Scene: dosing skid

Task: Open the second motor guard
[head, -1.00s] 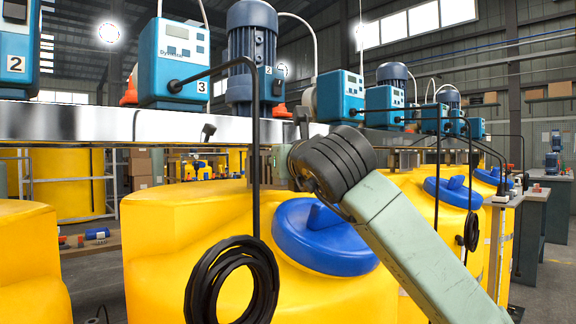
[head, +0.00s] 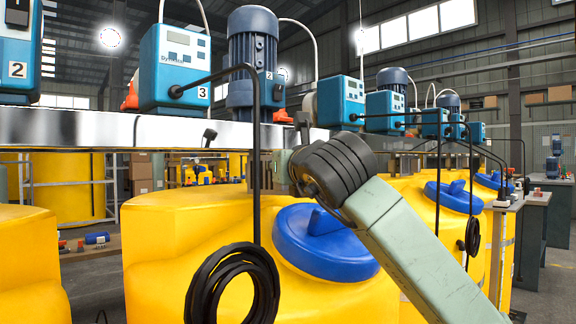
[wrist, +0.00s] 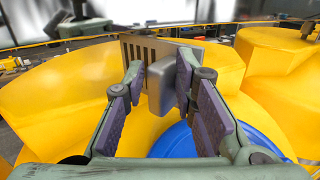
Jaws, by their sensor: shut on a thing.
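In the wrist view, my gripper (wrist: 162,72) has its two fingers on either side of a grey metal block (wrist: 160,92). The block stands in front of a slotted grey panel (wrist: 140,50), which looks like the motor guard. In the head view, my gripper (head: 283,168) is at the rail's lower edge, below the blue-grey motor (head: 252,62) with a small label that looks like 2. My wrist hides part of that spot, and the grip itself is not clear there.
A yellow tank (head: 170,235) with a blue lid (head: 322,243) lies just below my gripper. A thin black pipe (head: 256,150) hangs in front, with a coiled black hose (head: 232,285). Blue pumps (head: 176,65) stand along the steel rail (head: 70,127).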

